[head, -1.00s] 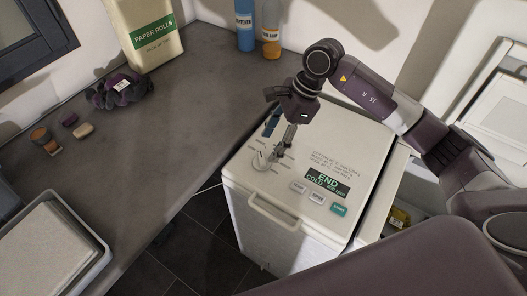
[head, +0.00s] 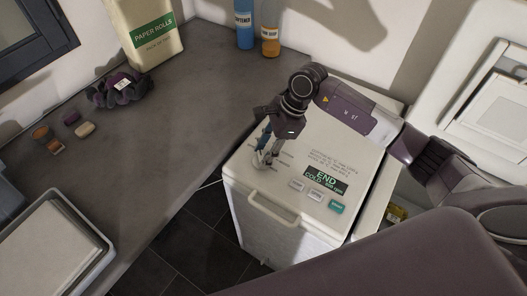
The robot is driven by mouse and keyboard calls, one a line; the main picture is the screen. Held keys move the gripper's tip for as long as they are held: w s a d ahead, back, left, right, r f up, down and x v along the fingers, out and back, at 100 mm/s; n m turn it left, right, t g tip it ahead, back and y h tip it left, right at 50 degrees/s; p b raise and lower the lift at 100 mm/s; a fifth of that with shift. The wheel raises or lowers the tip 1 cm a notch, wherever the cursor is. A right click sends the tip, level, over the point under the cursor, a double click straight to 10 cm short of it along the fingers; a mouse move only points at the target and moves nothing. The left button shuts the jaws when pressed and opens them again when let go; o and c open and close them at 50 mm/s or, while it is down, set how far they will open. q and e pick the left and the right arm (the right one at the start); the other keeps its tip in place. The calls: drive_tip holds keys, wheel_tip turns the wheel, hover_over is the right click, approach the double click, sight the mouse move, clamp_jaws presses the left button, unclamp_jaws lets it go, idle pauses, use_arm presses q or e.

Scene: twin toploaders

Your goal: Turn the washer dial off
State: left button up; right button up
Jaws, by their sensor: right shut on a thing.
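The white top-loading washer (head: 282,228) stands in the middle of the head view. Its display (head: 325,181) reads END and COLD. The round light dial (head: 259,160) is at the left of its top panel, with printed marks around it. My right gripper (head: 265,154) reaches down from above and is shut on the dial. The fingers hide part of the dial, so I cannot read where it points. My left gripper is not in view.
A grey counter (head: 190,95) lies to the left, with a paper rolls pack (head: 148,32), a blue bottle (head: 244,25), an orange-labelled bottle (head: 270,30), a dark purple bundle (head: 120,90) and a white bin (head: 95,240). A second white machine (head: 490,110) stands at right.

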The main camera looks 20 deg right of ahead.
drive_tip(key=shift+c, duration=0.9)
drive_tip(key=m+t+b, duration=0.1)
drive_tip(key=m+b, duration=0.1)
drive_tip(key=m, duration=0.1)
drive_tip(key=shift+s+f, duration=0.1)
drive_tip(key=shift+f, duration=0.05)
drive_tip(key=m+t+b, duration=0.1)
drive_tip(key=m+b, duration=0.1)
drive_tip(key=m+t+h+b, duration=0.1)
drive_tip(key=m, duration=0.2)
drive_tip(key=shift+s+a+m+h+b, duration=0.1)
drive_tip(key=shift+a+m+h+b, duration=0.05)
drive_tip(key=shift+m+h+b, duration=0.2)
drive_tip(key=o, duration=1.2)
drive_tip(key=shift+c, duration=0.2)
